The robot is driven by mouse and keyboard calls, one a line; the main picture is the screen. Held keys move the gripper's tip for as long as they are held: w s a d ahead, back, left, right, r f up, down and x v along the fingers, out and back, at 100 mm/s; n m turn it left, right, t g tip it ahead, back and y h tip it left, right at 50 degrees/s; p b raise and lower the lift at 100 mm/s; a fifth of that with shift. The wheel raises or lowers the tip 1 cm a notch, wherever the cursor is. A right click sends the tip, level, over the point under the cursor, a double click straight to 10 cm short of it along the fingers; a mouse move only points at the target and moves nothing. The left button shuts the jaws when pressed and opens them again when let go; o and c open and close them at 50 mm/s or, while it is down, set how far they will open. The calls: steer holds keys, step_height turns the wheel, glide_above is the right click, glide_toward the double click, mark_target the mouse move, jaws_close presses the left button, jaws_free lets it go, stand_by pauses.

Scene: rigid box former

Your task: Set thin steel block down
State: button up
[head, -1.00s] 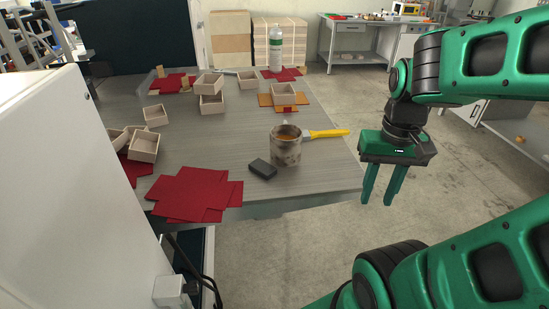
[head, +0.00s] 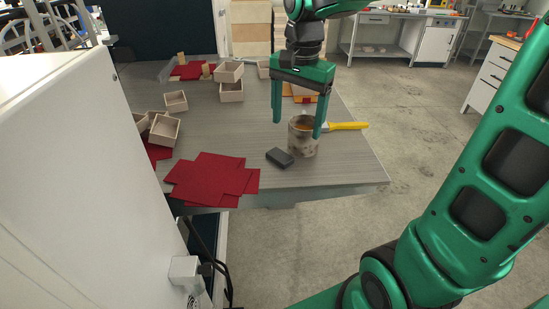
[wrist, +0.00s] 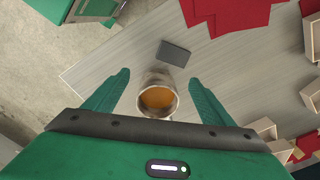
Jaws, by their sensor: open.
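A small dark grey steel block (head: 280,158) lies flat on the table (head: 222,128), near its front edge and just left of a stained glue pot. In the wrist view the block (wrist: 174,53) lies beyond the pot. My gripper (head: 297,128) is open and empty above the table. In the head view its right finger overlaps the pot and its left finger is behind and left of it. In the wrist view my open fingers (wrist: 160,82) point down on either side of the pot; their height above the table is hard to tell.
The stained pot (head: 302,145) with amber contents stands next to the block. A yellow-handled tool (head: 347,126) lies to its right. Red cross-shaped sheets (head: 210,180) lie front left. Pale open boxes (head: 164,130) stand farther left and back. Bare tabletop lies between.

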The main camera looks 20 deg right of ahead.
steer(key=w+a+r+m, duration=0.1)
steer(key=w+a+m, duration=0.1)
glide_above(279, 154)
steer(key=d, duration=0.1)
steer(key=shift+m+g, duration=0.3)
step_height(279, 154, down, 5)
steer(key=shift+f, duration=0.1)
steer(key=shift+s+a+f, duration=0.1)
steer(key=shift+a+f, duration=0.05)
steer(key=shift+f, duration=0.75)
steer(key=shift+w+a+f, duration=0.1)
steer(key=shift+a+f, duration=0.1)
steer(key=shift+f, duration=0.65)
steer(key=shift+s+a+f, duration=0.1)
steer(key=shift+a+f, duration=0.05)
steer(key=shift+f, duration=0.75)
steer(key=c, duration=1.4)
steer(key=shift+c, duration=0.2)
steer(key=shift+r, duration=0.15)
